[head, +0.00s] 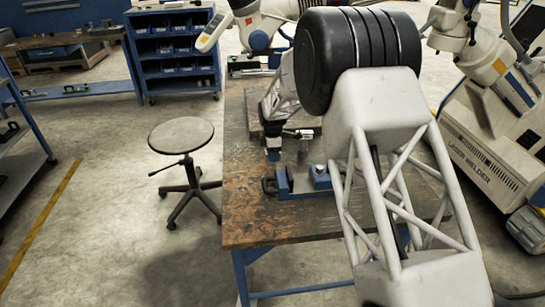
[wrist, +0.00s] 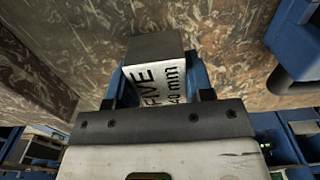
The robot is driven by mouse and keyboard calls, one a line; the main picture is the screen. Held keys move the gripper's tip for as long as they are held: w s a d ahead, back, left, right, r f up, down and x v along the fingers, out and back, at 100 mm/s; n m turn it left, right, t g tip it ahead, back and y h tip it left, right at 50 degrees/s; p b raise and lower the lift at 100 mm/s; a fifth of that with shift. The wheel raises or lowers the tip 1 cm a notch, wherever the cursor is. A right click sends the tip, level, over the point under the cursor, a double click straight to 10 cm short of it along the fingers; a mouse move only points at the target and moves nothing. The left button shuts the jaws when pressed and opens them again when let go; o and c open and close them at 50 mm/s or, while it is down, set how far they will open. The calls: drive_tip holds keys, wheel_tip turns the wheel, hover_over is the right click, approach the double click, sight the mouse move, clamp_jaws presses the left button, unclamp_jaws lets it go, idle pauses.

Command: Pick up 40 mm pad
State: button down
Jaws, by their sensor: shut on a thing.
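The 40 mm pad (wrist: 155,72) is a block with a grey top and a white face lettered "FIVE" and "40 mm" in the wrist view. My gripper (wrist: 158,90) is shut on it, with a finger on each side, and blue shows beside both faces. The pad's lower part is hidden by the gripper body. I cannot make out the pad clearly there.
A blue fixture (head: 292,182) with a knob stands on the bench in front of my gripper. A blue part with a dark handle (wrist: 290,75) is at the right in the wrist view. A stool (head: 181,136) stands left of the bench. The front left bench top is clear.

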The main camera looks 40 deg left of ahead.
wheel_tip(320, 180, up, 8)
drive_tip(key=shift+r, duration=0.1)
idle(0.4)
idle(0.5)
